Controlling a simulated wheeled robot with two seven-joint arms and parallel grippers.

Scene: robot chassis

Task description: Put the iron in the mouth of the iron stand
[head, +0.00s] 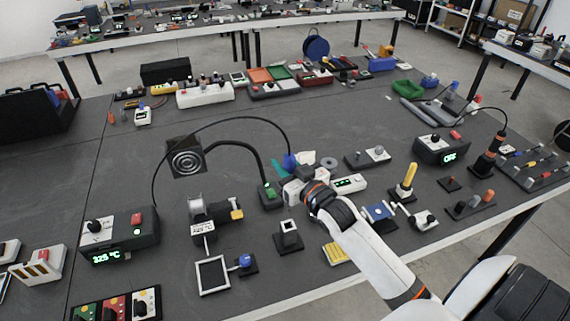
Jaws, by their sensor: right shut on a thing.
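My right gripper (288,186) reaches in from the lower right and is shut on the soldering iron (290,161). The iron's blue end shows above the jaws, and a black cable arcs from it to the left. The rest of the iron is hidden by the gripper, so I cannot tell where its tip points. What looks like the iron stand (203,220), a dark and grey piece with a yellow part at its side, stands to the left of the gripper, apart from the iron. My left gripper is not in view.
A soldering station (120,236) reading 325 °C stands at the left. A fume fan (187,158) and its arm stand behind the stand. Bare table (110,185) shows at the left.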

